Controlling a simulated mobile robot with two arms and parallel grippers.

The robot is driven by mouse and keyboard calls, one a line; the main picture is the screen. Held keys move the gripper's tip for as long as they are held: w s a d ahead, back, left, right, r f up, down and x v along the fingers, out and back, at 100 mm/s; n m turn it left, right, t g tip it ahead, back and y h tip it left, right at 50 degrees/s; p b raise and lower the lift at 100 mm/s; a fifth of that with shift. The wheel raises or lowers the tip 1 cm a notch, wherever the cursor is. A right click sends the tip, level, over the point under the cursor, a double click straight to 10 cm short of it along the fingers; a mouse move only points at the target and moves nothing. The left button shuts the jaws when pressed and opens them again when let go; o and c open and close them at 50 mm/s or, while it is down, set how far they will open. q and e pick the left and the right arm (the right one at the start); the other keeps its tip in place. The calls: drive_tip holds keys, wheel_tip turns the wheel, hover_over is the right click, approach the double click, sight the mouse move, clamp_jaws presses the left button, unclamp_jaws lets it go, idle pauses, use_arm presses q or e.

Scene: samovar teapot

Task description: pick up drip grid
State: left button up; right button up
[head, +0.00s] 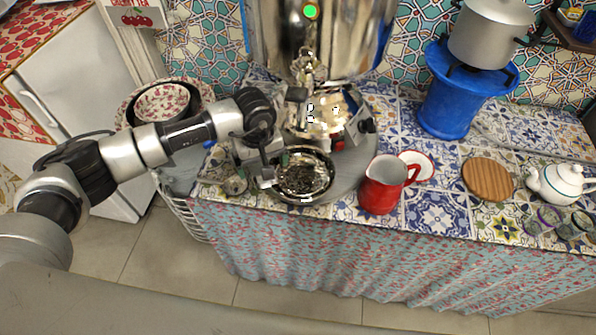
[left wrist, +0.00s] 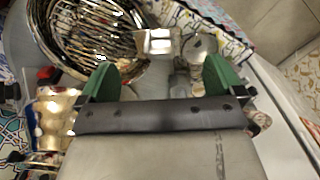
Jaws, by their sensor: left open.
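The drip grid (head: 304,176) is a round, dark, shiny metal dish with a wire-like grid. It lies on the grey round tray below the samovar (head: 318,40). In the left wrist view the drip grid (left wrist: 88,38) fills the upper left. A small shiny metal tab (left wrist: 158,43) sticks out from its rim, beyond the space between my fingertips. My left gripper (head: 268,172) is at the left edge of the drip grid, its fingers partly hidden by the wrist. In the left wrist view the gripper (left wrist: 162,76) is open with green-padded fingers, nothing between them. My right gripper is not in view.
A red pitcher (head: 382,186) stands close to the right of the drip grid, with a red-rimmed saucer (head: 420,163) behind it. A wooden board (head: 488,178) and a white teapot (head: 558,184) are farther right. Patterned bowls (head: 166,102) stand at the left. The counter's front edge is near.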

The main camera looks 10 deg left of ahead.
use_arm(q)
drive_tip(key=shift+f, duration=0.35)
wheel_tip(320, 180, down, 4)
drive_tip(key=shift+d+r+p, duration=0.1)
drive_tip(key=shift+r+p, duration=0.1)
drive_tip(key=shift+p, duration=0.7)
drive_tip(key=shift+w+f, duration=0.1)
drive_tip(key=shift+f, duration=0.55)
drive_tip(key=shift+c, duration=0.7)
drive_tip(key=c, duration=0.9)
drive_tip(key=shift+c, duration=0.2)
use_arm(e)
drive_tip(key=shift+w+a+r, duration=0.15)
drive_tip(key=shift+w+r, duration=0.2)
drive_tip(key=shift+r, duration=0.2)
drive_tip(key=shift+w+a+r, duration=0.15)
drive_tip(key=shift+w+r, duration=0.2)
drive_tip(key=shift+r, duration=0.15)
